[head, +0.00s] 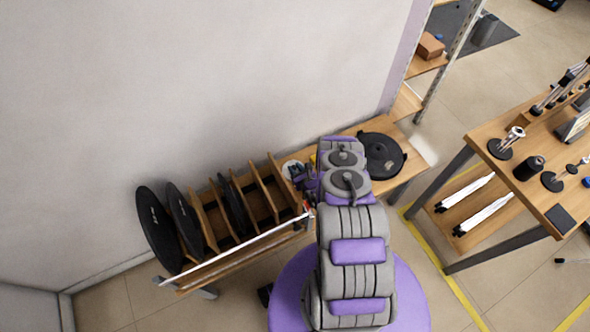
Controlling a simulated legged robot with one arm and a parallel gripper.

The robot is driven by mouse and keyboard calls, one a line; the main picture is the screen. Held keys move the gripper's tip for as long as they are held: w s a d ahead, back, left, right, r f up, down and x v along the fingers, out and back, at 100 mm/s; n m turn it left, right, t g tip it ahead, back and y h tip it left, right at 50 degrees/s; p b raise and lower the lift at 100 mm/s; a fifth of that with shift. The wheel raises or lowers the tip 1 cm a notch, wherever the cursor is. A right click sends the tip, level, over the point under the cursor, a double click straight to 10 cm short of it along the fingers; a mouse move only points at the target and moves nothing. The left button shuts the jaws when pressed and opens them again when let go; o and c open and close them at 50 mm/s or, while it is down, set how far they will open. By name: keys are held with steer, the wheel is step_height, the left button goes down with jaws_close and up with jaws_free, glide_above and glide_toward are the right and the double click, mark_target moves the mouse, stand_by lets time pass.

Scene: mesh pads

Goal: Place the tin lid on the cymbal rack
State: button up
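The cymbal rack (205,222) is a wooden rack with upright dividers on the bench along the wall. Black discs (157,226) stand on edge in its left and middle slots; the slots at its right end look empty. A small pale round thing (291,168), perhaps the tin lid, shows just right of the rack, partly hidden by my gripper. My gripper (299,180) is at the rack's right end, beside or over this pale thing. Its fingers are small and dark here, so I cannot tell whether they are open or holding anything.
A large round black pad (383,156) lies flat on the bench to the right of my arm. A white strip (240,247) runs along the rack's front. A second table (485,135) with metal stands and black parts is at right. Yellow floor tape (440,265) crosses the open floor between.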

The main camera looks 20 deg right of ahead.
steer(key=shift+o, duration=0.8)
steer(key=shift+d, duration=0.1)
steer(key=shift+o, duration=1.1)
steer(key=shift+a+r, duration=0.1)
steer(key=shift+a, duration=0.7)
steer(key=shift+s+d+r, duration=0.15)
steer(key=shift+s+d, duration=0.05)
steer(key=shift+s, duration=0.2)
steer(key=p+v, duration=0.1)
steer(key=v, duration=0.1)
steer(key=d+v, duration=0.1)
steer(key=v, duration=0.1)
steer(key=shift+s+r+p, duration=0.15)
steer(key=shift+s+p, duration=0.1)
steer(key=shift+p, duration=0.15)
steer(key=v, duration=0.4)
steer(key=a+p+v, duration=0.1)
steer(key=v, duration=0.1)
steer(key=shift+s+d, duration=0.1)
steer(key=shift+s, duration=0.1)
steer(key=shift+d, duration=0.3)
steer(key=shift+a, duration=0.25)
